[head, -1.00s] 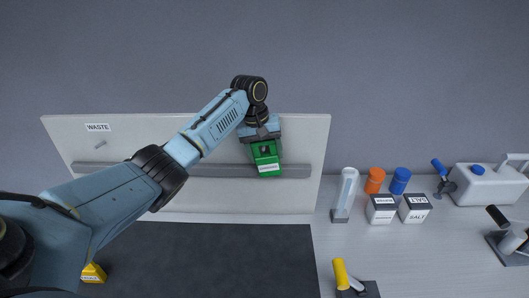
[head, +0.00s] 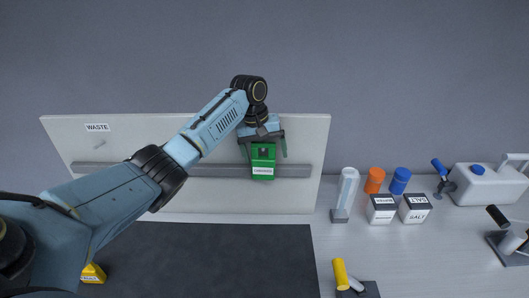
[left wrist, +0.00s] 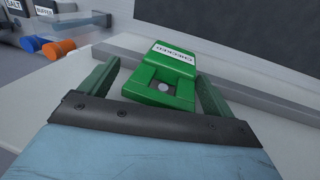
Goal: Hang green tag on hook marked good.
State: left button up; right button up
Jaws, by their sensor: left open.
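The green tag (head: 262,162) is at the right part of the white board (head: 230,205), upright, with a white label along its lower edge. It also shows in the left wrist view (left wrist: 162,82), where a small round grey end sits in its opening. That looks like a hook through the tag. My left gripper (head: 265,150) is open, with one finger on each side of the tag and gaps visible in the left wrist view. The hook's own marking is hidden behind my gripper and arm. My right gripper is not in view.
A waste label (head: 97,128) with an empty hook (head: 97,145) is at the board's left. A grey rail (head: 296,171) crosses the board. A yellow tag (head: 93,273) lies on the dark mat (head: 215,265). Salt and buffer boxes, caps and a canister (head: 487,185) stand at right.

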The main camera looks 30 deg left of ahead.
pick_arm(q)
jog(key=v, duration=1.3)
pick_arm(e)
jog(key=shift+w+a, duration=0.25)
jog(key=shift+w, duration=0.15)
pick_arm(q)
jog(key=shift+r, duration=0.1)
